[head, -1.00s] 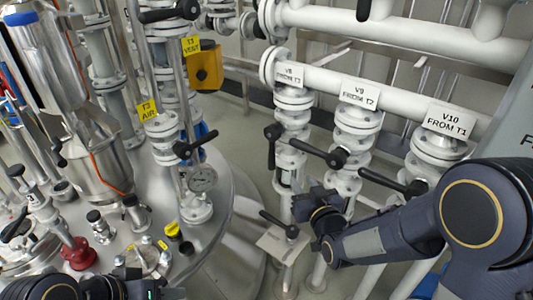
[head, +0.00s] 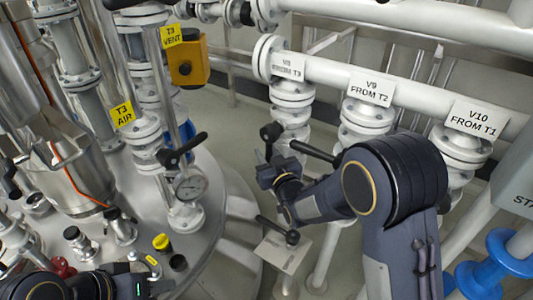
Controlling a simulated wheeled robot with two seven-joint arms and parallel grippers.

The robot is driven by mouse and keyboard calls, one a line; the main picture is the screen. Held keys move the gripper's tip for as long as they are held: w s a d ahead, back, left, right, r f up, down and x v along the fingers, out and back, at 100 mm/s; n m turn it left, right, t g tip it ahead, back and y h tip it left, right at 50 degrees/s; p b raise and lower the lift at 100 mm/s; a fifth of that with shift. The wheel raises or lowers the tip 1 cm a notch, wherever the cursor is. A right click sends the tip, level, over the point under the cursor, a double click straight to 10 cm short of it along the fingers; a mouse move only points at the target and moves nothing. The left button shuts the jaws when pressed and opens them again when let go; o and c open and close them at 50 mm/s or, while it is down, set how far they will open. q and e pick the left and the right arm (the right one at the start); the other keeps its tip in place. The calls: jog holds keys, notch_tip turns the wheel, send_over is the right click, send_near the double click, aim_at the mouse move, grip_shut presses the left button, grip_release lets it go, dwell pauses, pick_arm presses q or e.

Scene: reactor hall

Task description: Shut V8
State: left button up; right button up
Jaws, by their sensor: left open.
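The V8 label (head: 287,66) hangs on a white pipe, above the white V8 valve body (head: 291,112). The V8 black handle (head: 271,133) is beside the valve's left side, with its knob end up. My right gripper (head: 268,166) is just below this knob, close to the lever. Whether it touches the lever, and whether its jaws are apart, I cannot tell. My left gripper (head: 138,285) is low at the bottom left edge, partly cut off, open and away from V8.
V9 (head: 366,118) and V10 (head: 460,148) stand to the right; V9's black handle (head: 312,151) reaches toward my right gripper. A small plate with a black lever (head: 278,230) is below. The steel tank top with a gauge (head: 190,187) is left.

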jog(key=shift+w+a, duration=0.1)
jog(key=shift+w, duration=0.1)
jog(key=shift+c, duration=0.3)
grip_shut()
